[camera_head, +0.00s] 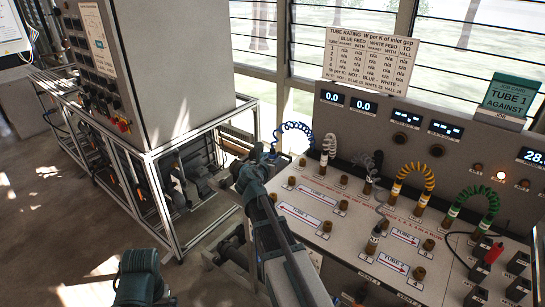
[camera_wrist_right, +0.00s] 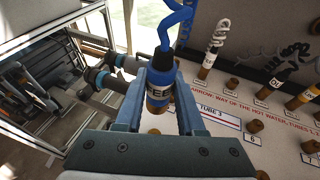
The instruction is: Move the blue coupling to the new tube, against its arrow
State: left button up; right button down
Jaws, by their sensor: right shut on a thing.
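My right gripper (camera_head: 264,153) is shut on the blue coupling (camera_wrist_right: 158,97), whose label is partly hidden by the jaws. It holds the coupling at the panel's left edge, and a blue coiled hose (camera_head: 295,130) runs from it. I cannot tell whether the coupling touches a stub. Other tube labels with red arrows lie on the bench panel (camera_head: 345,215), too small to read surely. The job card (camera_head: 508,95) reads TUBE 1, AGAINST.
White (camera_head: 328,148), orange (camera_head: 418,172) and green (camera_head: 486,200) coiled hoses stand along the panel's back. Brass stubs (camera_head: 429,244) rise from it. A rating sign (camera_head: 370,62) stands above the displays. A framed cabinet (camera_head: 165,80) stands left, with open floor before it.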

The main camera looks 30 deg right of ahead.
jog(key=shift+s+d+f, duration=0.1)
jog(key=shift+d, duration=0.05)
notch_tip(320, 180, down, 8)
jog(key=b, duration=0.8)
jog(key=shift+f+b, duration=0.45)
jog(key=shift+b, duration=0.15)
dwell(0.7)
jog(key=shift+f+b, duration=1.25)
jog(key=shift+f, duration=0.05)
jog(key=shift+r, duration=0.1)
jog(key=shift+c, duration=2.2)
grip_release()
